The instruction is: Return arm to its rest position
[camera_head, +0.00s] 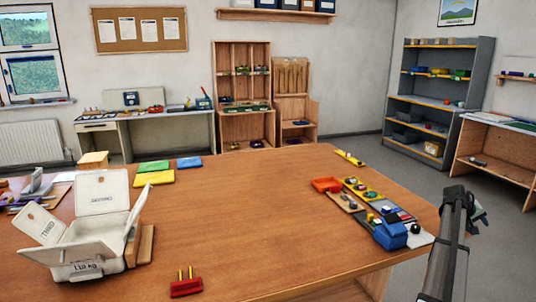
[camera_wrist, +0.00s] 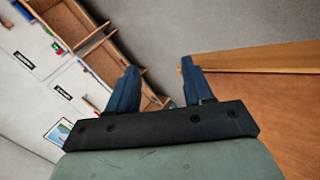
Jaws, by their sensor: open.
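My gripper (camera_wrist: 155,90) shows in the wrist view with its two dark blue fingers spread apart and nothing between them. In that view it is beyond the edge of the wooden table (camera_wrist: 285,115), with floor and shelving behind the fingers. In the head view my arm rises at the lower right, off the right end of the table (camera_head: 250,220). The gripper end (camera_head: 478,213) shows only in part there, at the top of the arm, and its fingers are hard to make out. It touches no object that I can see.
An open white box (camera_head: 85,245) with raised flaps stands at the table's left. A red holder (camera_head: 187,288) with two upright pins is at the front. A blue bin (camera_head: 390,235) and small parts line the right edge, close to my arm. The table's middle is clear.

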